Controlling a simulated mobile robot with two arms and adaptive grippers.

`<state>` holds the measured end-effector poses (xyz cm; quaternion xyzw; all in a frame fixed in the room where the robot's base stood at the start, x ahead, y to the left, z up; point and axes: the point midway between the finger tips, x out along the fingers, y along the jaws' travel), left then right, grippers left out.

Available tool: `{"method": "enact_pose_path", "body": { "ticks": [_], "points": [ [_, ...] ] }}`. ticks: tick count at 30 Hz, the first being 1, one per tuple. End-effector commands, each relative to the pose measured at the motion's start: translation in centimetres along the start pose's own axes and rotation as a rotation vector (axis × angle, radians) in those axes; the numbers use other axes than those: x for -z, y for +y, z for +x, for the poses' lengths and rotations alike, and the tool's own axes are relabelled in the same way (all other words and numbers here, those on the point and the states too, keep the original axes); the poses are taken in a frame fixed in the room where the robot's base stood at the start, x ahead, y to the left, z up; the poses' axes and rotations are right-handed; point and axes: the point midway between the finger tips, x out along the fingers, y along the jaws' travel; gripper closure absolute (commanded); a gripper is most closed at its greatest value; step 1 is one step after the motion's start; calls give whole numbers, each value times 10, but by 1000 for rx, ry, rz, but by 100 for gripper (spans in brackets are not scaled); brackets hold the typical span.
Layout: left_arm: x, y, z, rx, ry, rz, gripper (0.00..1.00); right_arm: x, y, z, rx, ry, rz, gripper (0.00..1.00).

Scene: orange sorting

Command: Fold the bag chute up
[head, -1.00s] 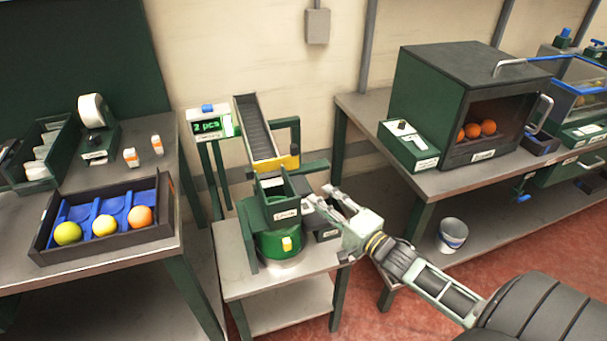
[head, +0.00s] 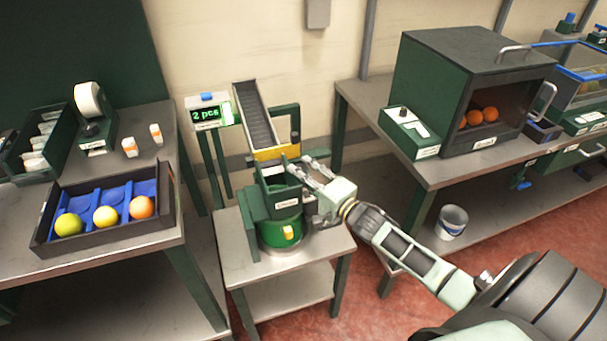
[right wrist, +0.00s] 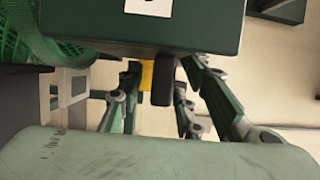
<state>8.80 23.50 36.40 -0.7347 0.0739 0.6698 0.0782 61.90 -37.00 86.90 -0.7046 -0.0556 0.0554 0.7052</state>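A sloping dark ribbed chute (head: 256,118) with a yellow lower end (head: 277,153) stands at the back of the small metal table. Below it is a labelled green box-shaped chute part (head: 284,199) above a round green base (head: 280,233). I cannot tell for certain which part is the bag chute. My right gripper (head: 304,168) is at the right side of the green part, just below the yellow end. In the right wrist view its fingers (right wrist: 160,82) are apart, with a dark bar (right wrist: 162,84) between them; contact is unclear. My left gripper is out of view.
A counter display (head: 209,113) reading 2 pcs stands left of the chute. A tray (head: 108,235) with three fruits is on the left table. An oven-like cabinet (head: 433,95) with oranges stands on the right bench. Green mesh (right wrist: 45,35) shows in the right wrist view.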

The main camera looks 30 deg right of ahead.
Motion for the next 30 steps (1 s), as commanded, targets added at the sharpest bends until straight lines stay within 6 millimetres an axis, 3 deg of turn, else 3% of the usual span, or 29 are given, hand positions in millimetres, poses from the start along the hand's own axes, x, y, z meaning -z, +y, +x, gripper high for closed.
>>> {"method": "enact_pose_path", "body": {
  "ticks": [7,18,30],
  "points": [
    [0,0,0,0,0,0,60,0,0,0,0,0,0,69],
    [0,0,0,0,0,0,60,0,2,0,-4,0,-1,100],
    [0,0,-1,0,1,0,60,-1,5,-2,-11,1,-4,100]
  ]
}}
